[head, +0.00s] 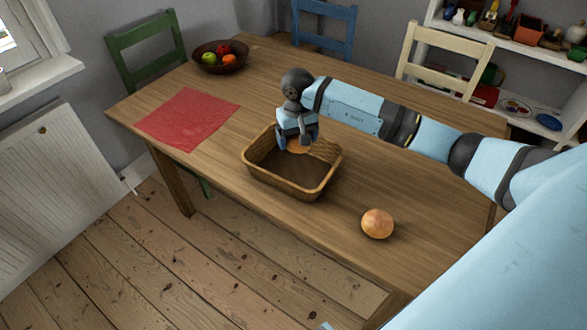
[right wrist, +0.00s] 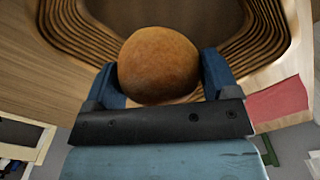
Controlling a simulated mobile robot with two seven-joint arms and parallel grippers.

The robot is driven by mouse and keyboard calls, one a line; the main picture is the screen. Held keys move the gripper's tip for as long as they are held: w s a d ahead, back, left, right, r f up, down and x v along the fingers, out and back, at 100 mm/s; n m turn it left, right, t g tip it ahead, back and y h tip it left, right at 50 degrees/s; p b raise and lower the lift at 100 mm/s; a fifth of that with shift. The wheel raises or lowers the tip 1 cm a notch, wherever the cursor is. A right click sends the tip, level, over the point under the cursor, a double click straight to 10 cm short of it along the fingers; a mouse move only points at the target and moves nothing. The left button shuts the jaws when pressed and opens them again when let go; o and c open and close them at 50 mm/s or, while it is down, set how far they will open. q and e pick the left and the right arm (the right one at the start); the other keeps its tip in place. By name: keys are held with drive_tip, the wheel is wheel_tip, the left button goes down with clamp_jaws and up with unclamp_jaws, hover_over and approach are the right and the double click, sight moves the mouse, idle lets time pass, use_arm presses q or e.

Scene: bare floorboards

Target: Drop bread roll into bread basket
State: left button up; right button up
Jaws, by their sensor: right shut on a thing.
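A brown wicker bread basket (head: 270,181) stands on the wooden table, and its inside looks empty below the gripper. My right gripper (head: 298,146) is shut on a round bread roll (head: 299,147) over the back part of the basket. In the right wrist view the held roll (right wrist: 158,64) sits between the two blue fingers, with the basket's ribbed wall (right wrist: 70,32) beyond it. A second round roll (head: 377,223) lies on the table to the right of the basket, near the front edge.
A red cloth (head: 188,118) lies on the table left of the basket. A dark bowl (head: 220,65) of fruit stands at the far left. Green, blue and cream chairs surround the table (head: 330,235). Shelves (head: 520,50) stand behind at right.

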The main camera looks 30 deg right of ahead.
wheel_tip(320, 180, down, 2)
drive_tip(key=shift+f+b, duration=0.25)
drive_tip(key=shift+b, duration=0.1)
use_arm(q)
drive_tip(key=shift+w, duration=0.15)
drive_tip(key=shift+f, duration=0.1)
use_arm(e)
drive_tip(key=o, duration=0.8)
wheel_tip(320, 180, up, 14)
drive_tip(key=shift+f, duration=0.1)
